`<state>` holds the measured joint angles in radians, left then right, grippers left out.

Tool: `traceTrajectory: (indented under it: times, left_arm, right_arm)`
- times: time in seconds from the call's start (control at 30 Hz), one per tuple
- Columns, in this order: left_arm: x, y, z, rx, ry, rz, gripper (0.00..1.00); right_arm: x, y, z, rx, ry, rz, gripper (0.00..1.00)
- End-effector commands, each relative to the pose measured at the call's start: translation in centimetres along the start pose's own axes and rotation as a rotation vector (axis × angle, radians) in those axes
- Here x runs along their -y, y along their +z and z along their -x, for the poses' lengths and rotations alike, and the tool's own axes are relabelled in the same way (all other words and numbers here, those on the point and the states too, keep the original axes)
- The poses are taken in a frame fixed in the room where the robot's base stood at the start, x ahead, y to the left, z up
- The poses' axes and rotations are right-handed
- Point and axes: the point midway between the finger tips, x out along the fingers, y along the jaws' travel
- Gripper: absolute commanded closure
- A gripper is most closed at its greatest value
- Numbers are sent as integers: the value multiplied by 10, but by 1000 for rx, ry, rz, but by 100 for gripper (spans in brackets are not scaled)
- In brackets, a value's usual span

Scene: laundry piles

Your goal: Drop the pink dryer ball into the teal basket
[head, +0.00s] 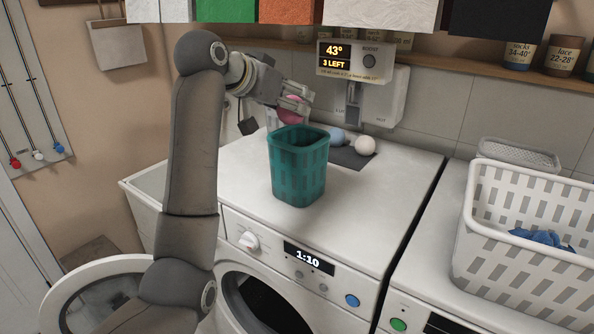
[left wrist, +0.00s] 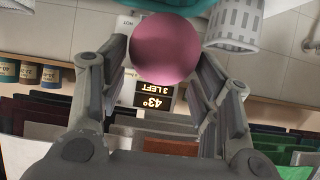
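The pink dryer ball (head: 290,108) is held between the fingers of my left gripper (head: 299,101), above the far rim of the teal basket. The ball (left wrist: 167,48) also shows between the fingertips in the left wrist view. The teal basket (head: 298,178) stands upright on the white machine's top, with its mouth open upward. Its bottom inside is hidden. A bit of its teal rim shows at the top of the left wrist view (left wrist: 190,6). My right gripper is in neither view.
A blue ball (head: 337,136) and a white ball (head: 365,146) rest on a dark mat behind the basket. A display box (head: 354,62) hangs on the wall behind. A white laundry basket (head: 500,215) with blue cloth stands at right.

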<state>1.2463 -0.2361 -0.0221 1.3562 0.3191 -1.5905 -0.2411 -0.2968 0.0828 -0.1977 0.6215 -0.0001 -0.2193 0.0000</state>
Motion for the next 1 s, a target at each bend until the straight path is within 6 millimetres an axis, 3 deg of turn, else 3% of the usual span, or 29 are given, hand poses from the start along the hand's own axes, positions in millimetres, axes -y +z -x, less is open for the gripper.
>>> traceTrajectory:
  times: [0.13, 0.57, 1.0]
  left_arm:
    - [0, 0, 0, 0, 0, 0, 21]
    - [0, 0, 7, -1, -1, 0, 21]
    - [1, -1, 92, -5, -2, -2, 21]
  right_arm:
    - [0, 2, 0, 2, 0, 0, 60]
    - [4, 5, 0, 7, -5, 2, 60]
    - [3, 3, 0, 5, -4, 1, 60]
